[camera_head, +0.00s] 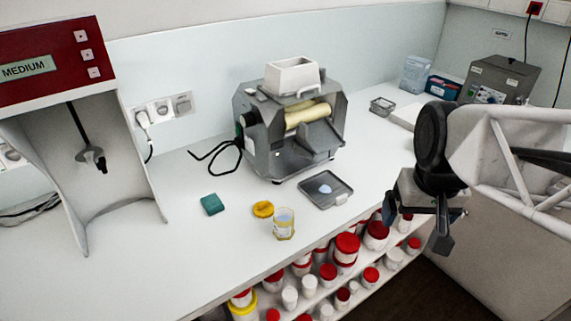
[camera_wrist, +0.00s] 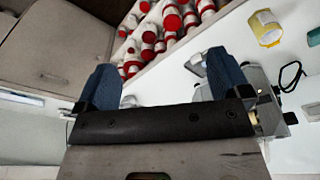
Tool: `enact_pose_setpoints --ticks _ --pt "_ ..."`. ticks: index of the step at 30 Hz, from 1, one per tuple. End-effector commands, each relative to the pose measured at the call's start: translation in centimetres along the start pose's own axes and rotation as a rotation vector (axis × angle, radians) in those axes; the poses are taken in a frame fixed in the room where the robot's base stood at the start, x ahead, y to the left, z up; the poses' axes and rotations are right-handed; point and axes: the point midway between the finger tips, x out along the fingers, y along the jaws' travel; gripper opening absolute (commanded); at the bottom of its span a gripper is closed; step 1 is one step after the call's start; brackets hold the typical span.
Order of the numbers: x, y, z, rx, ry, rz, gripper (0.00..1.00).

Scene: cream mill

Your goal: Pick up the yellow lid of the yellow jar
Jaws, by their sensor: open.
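The yellow lid (camera_head: 263,209) lies flat on the white worktop, just left of and behind the yellow jar (camera_head: 284,224). The jar stands upright and open, with pale contents. My gripper (camera_head: 422,218) hangs at the right, past the worktop's front edge and well apart from the lid. Its two blue fingers are spread and empty in the wrist view (camera_wrist: 164,78).
A grey mill (camera_head: 300,130) stands behind the lid. A grey tray (camera_head: 326,190) lies right of the jar, and a teal block (camera_head: 212,204) lies left of the lid. A red-topped mixer (camera_head: 50,60) stands at the left. Red-lidded jars (camera_head: 346,246) fill shelves below the front edge.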

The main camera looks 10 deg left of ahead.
Motion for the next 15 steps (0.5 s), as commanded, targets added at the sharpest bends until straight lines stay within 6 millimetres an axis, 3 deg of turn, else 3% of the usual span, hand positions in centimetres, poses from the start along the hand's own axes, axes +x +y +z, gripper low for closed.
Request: enact_pose_setpoints --ticks 3,15 --pt "0.7 -1.8 -2.8 -0.061 -0.028 -0.007 0.95" --pt "4.1 -9.1 -10.7 -0.259 -0.110 -0.024 0.95"
